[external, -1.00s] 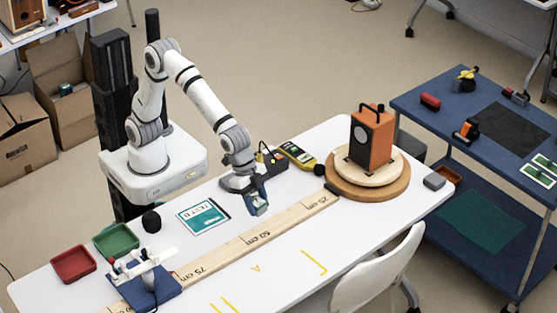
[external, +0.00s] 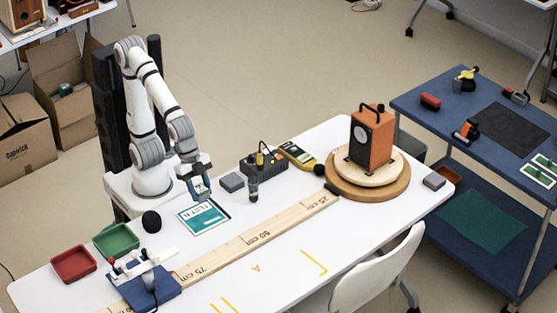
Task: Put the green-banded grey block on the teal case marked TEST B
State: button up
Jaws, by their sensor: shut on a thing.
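The teal case marked TEST B (external: 204,222) lies flat on the white table, left of the middle. My gripper (external: 199,190) is above the back edge of the case, pointing down. It is shut on a small grey block (external: 203,191) with a greenish band, partly hidden by the fingers. The block looks held just over the case; I cannot tell whether it touches it.
A plain grey block (external: 232,182), a dark upright cylinder (external: 253,190) and a dark box (external: 262,164) stand right of the case. A long wooden ruler (external: 240,241) lies in front. An orange speaker (external: 371,138) stands on a round turntable (external: 372,190).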

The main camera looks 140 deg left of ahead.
aim_at(206, 218)
notch_tip(206, 218, down, 7)
jog(key=shift+f+b, duration=0.15)
jog(key=shift+b, duration=0.85)
jog(key=shift+f, duration=0.15)
jog(key=o, duration=1)
